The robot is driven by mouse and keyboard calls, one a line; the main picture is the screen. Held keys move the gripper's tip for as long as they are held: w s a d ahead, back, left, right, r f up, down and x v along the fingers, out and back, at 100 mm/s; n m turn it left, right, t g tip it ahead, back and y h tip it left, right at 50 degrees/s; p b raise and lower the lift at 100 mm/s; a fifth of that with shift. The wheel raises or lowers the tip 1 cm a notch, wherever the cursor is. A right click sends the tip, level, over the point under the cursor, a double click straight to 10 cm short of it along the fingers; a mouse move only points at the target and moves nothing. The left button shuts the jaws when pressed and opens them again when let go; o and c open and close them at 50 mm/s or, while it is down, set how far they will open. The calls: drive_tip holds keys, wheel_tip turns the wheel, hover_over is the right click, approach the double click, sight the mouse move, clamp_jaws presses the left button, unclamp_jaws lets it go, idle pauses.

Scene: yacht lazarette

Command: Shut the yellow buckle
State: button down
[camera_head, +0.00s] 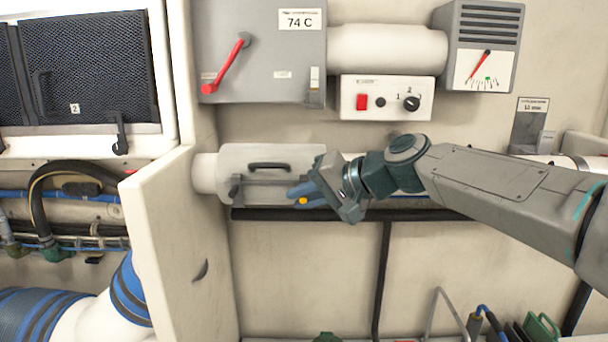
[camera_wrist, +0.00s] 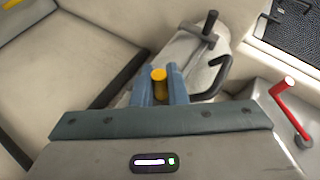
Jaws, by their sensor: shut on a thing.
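The yellow buckle shows as a short yellow knob (camera_head: 303,201) at the lower front of a pale cylindrical housing (camera_head: 290,157). In the wrist view the yellow knob (camera_wrist: 158,75) stands between two blue fingers. My gripper (camera_head: 300,192) reaches in from the right and is shut on the yellow buckle; it also shows in the wrist view (camera_wrist: 160,86). The fingers and wrist hide most of the buckle, so I cannot tell how its lever lies.
The housing has a black handle (camera_head: 269,166) and a dark latch (camera_head: 236,188) at its left. A white panel edge (camera_head: 165,235) stands close on the left. Above are a grey box with a red lever (camera_head: 226,66) and a white switch box (camera_head: 386,98). The wall below is mostly clear.

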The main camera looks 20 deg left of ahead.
drive_tip(key=shift+w+r+m+g+h+p, duration=0.3)
drive_tip(key=shift+w+r+m+g+p, duration=0.15)
drive_tip(key=shift+p, duration=1.2)
drive_tip(key=shift+s+f, duration=0.1)
drive_tip(key=c, duration=1.5)
unclamp_jaws()
drive_tip(key=shift+o, duration=0.2)
drive_tip(key=b+v, duration=0.2)
drive_tip(key=v, duration=1.1)
drive_tip(key=shift+d+r+b, duration=0.25)
drive_tip(key=shift+d+b, duration=0.05)
drive_tip(key=shift+b, duration=0.05)
